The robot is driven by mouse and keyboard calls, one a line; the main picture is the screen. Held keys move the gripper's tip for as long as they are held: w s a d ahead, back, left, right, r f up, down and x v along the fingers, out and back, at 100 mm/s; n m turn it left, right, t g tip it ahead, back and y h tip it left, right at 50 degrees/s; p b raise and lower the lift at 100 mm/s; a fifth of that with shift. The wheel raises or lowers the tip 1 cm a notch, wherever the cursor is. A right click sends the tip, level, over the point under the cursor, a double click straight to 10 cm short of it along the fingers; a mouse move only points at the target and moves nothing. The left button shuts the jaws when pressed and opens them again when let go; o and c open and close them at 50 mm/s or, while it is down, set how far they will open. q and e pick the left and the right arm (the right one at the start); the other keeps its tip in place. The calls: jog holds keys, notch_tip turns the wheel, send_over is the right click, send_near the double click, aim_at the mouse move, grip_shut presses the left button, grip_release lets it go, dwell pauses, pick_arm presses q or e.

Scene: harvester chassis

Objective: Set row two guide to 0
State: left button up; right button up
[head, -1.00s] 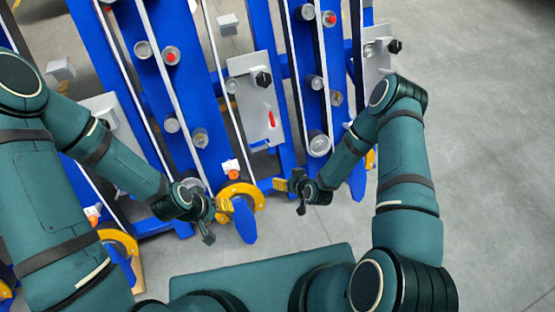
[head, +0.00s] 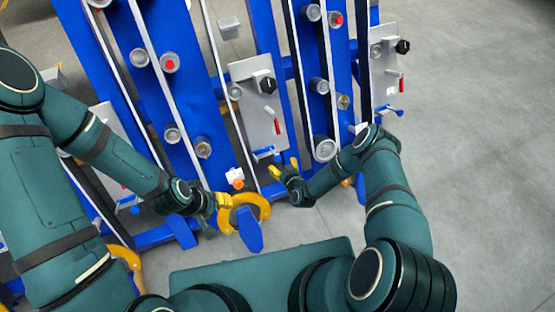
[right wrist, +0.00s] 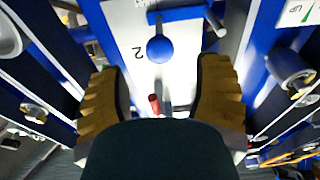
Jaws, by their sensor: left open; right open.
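The row two panel (head: 252,110) is a light grey plate in the middle of the head view. It carries a black knob (head: 267,86), a red handle (head: 277,127) and a blue lever (head: 265,153) at its lower end. My right gripper (head: 285,171) is open just below the blue lever. The right wrist view shows the panel marked "2" (right wrist: 139,52), with the blue ball-ended lever (right wrist: 160,48) beyond my open yellow fingers and the red handle (right wrist: 154,104) between them. The guide's setting is unreadable. My left gripper (head: 220,199) is open beside a yellow ring.
The yellow ring (head: 257,200) with a blue tip (head: 249,233) is below the panel. Blue row beams with grey rollers flank the panel. A similar panel (head: 384,65) stands at right. Grey floor (head: 470,150) is free to the right.

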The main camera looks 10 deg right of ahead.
aim_at(278, 159)
jog(key=shift+b+x, duration=0.7)
jog(key=shift+x, duration=2.1)
jog(key=shift+c, duration=0.2)
